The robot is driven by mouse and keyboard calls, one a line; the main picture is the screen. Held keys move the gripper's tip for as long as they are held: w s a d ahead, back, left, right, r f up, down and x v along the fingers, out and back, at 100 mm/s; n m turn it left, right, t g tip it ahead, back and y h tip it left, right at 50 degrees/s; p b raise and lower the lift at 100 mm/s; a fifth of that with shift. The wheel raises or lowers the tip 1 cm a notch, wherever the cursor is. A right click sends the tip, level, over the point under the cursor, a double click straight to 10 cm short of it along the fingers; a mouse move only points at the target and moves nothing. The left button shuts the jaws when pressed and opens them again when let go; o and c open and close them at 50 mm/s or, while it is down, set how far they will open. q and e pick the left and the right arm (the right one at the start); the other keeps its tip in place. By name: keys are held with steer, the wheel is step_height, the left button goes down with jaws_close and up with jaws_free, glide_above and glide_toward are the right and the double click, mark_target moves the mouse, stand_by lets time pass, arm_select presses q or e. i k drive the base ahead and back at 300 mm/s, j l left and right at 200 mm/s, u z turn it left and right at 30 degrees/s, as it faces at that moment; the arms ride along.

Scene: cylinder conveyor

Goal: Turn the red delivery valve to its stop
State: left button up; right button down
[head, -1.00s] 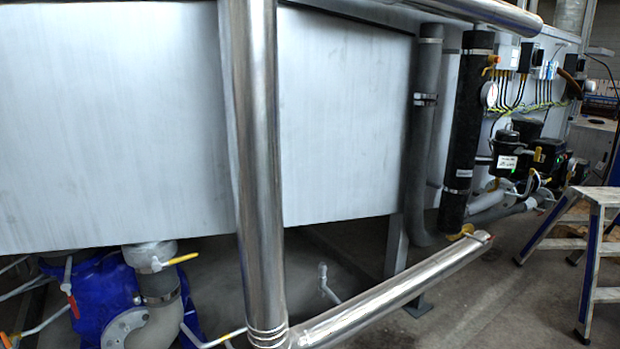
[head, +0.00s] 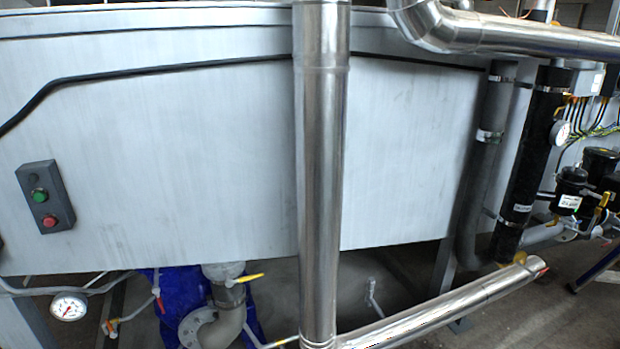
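A small valve with a red lever (head: 159,303) hangs at the lower left, in front of the blue pump body (head: 176,283). Another small fitting (head: 110,328) with a red or orange part sits lower and further left. I cannot tell which of these is the red delivery valve, or how far either is turned. A yellow-handled valve (head: 244,280) sits on the grey pipe beside the blue body. Neither of my grippers shows.
A shiny vertical pipe (head: 318,170) stands in front of the grey tank panel (head: 170,160). A low shiny pipe (head: 440,308) runs along the right. A button box (head: 45,197) and a gauge (head: 69,306) are at the left. Dark pipes (head: 530,150) stand right.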

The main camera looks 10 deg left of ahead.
mark_target(156, 289)
steer(key=i+j+u, duration=0.15)
steer(key=j, duration=0.4)
steer(key=i+j+u, duration=0.15)
steer(key=i+j, duration=0.2)
steer(key=j, duration=0.2)
steer(key=i+j+u, duration=0.15)
steer(key=i+j, duration=0.15)
steer(key=j, duration=0.2)
steer(key=i+j+u, duration=0.2)
steer(key=j, duration=0.3)
steer(key=i, duration=0.1)
